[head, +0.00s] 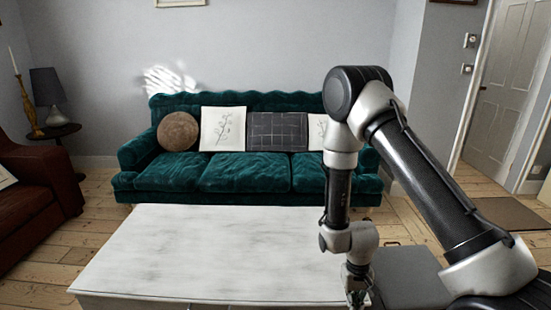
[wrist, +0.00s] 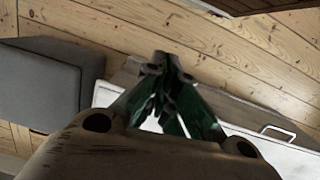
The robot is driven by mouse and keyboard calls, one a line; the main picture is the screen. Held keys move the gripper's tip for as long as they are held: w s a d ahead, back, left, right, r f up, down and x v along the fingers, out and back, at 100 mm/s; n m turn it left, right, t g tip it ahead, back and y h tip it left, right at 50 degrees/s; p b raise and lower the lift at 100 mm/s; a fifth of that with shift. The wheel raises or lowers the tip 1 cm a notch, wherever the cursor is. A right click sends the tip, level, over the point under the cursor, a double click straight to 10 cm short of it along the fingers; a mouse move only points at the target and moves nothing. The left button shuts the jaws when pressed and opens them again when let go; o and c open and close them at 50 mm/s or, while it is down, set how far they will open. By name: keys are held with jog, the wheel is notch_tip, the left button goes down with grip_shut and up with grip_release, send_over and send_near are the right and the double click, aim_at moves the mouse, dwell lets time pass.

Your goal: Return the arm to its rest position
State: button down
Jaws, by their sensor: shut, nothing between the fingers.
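My arm rises at the right of the head view, bends at a raised elbow, and hangs down to my gripper (head: 357,292). The gripper is low, beside the right edge of the white table (head: 210,250), and the picture's bottom edge partly cuts it off. In the wrist view my gripper (wrist: 166,62) has its fingertips together with nothing between them. Floorboards and the side of the white table, with a drawer handle (wrist: 278,130), show beyond the fingers.
A grey padded stool (head: 412,276) stands right of the table, close to my gripper; it also shows in the wrist view (wrist: 38,85). A green sofa (head: 245,172) is behind the table. A brown armchair (head: 35,205) is at left. Bare floor (head: 60,265) lies between.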

jog(key=s+d+r+t, duration=0.2)
jog(key=s+d+r, duration=0.2)
jog(key=r, duration=1.1)
jog(key=s+d+r+t, duration=0.2)
jog(key=s+d+r, duration=0.2)
jog(key=r, duration=1.2)
jog(key=s+d+r+t, duration=0.2)
jog(key=s+d+r, duration=0.2)
jog(key=r, duration=1.2)
jog(key=shift+s+m, duration=0.3)
jog(key=shift+s, duration=0.25)
